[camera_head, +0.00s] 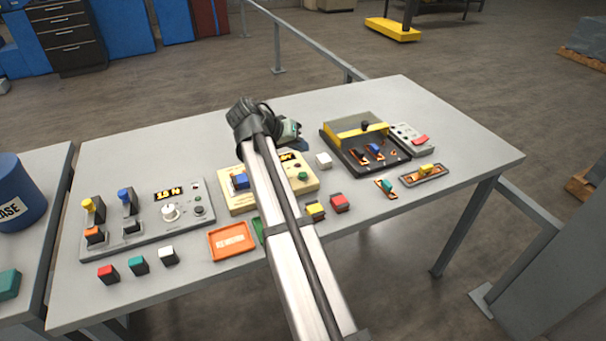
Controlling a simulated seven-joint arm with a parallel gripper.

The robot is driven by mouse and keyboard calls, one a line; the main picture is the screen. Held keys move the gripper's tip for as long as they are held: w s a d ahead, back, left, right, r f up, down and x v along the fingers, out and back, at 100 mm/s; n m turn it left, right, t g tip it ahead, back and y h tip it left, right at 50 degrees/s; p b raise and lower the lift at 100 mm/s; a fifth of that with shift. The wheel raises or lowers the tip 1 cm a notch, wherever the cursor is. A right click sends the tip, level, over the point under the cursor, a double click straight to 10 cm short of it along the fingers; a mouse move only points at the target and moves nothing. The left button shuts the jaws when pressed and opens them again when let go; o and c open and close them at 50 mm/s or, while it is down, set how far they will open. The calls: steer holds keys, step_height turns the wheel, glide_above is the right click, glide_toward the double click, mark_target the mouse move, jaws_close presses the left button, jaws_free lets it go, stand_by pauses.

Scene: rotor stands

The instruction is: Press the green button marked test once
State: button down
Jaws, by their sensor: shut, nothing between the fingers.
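A beige box (240,202) stands near the middle of the table, partly hidden behind my arm. A green button (302,176) sits on its right part, with a small lit display above it. A blue block-like part (241,181) is on its left. A grey panel (150,235) to the left also has a small dark green button (199,211). The word "test" is too small to read on either. My gripper (297,143) is shut and empty, above the table behind the beige box, partly hidden by my wrist. It appears apart from both buttons.
An orange tray (232,241) is at the front. A dark box with a yellow bar (357,130) stands right. The table's back left is clear.

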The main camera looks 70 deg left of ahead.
mark_target(300, 175)
steer(key=shift+f, duration=3.2)
steer(key=shift+f, duration=0.2)
steer(key=shift+f, duration=0.25)
steer(key=shift+f, duration=0.4)
steer(key=shift+r, duration=0.15)
stand_by(0.5)
steer(key=shift+r, duration=0.7)
steer(key=shift+r, duration=2.5)
